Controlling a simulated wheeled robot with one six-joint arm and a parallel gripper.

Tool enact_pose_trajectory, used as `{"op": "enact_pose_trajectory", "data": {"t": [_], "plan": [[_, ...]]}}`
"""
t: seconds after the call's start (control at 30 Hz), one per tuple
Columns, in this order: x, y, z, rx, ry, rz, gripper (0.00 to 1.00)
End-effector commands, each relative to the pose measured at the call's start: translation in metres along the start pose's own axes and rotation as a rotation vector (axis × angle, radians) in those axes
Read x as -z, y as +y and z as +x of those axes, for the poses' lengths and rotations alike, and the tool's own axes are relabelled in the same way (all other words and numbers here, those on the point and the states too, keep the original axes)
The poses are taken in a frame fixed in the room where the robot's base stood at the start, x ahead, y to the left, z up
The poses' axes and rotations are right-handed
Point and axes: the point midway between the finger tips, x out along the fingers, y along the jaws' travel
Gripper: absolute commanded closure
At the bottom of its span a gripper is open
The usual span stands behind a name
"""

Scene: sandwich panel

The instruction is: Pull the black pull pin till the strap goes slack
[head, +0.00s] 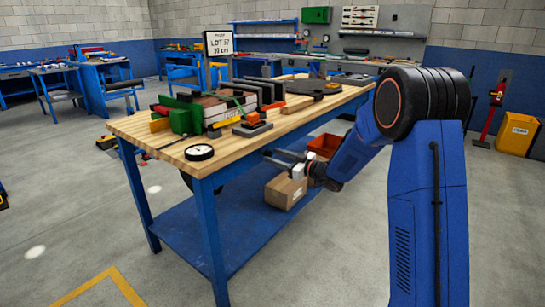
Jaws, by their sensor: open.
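My gripper (270,156) is in front of the workbench's near right edge, at or just below the level of its top, and points left. Its jaws are open, with nothing seen between them. A clamped panel stack (215,108) stands on the bench, with green blocks (184,120) at its left end and dark bars across it. An orange strap-like strip (228,122) lies along its front, by a small dark and orange device (252,125). I cannot clearly make out the black pull pin or how tight the strap is.
The wooden workbench (165,149) carries a round dial gauge (199,152) at its near corner, a lot sign (219,43) and a dark plate (313,87). A cardboard box (286,190) and a red bin (325,144) are on the shelf below. The floor in front is clear.

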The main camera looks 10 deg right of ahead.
Motion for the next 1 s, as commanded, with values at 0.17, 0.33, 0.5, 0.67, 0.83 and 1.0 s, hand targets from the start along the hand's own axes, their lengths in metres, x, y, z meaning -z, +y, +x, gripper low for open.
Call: {"op": "enact_pose_trajectory", "data": {"t": [0.17, 0.33, 0.5, 0.67, 0.83, 1.0], "plan": [[0.0, 0.0, 0.015, 0.0, 0.001, 0.0, 0.56], [0.001, 0.0, 0.019, -0.001, 0.001, 0.0, 0.56], [0.001, 0.0, 0.019, -0.001, 0.001, 0.0, 0.56], [0.0, 0.0, 0.019, -0.001, 0.001, 0.0, 0.88], [0.0, 0.0, 0.018, -0.001, 0.001, 0.0, 1.0], [0.0, 0.001, 0.003, -0.002, 0.0, 0.0, 1.0]]}}
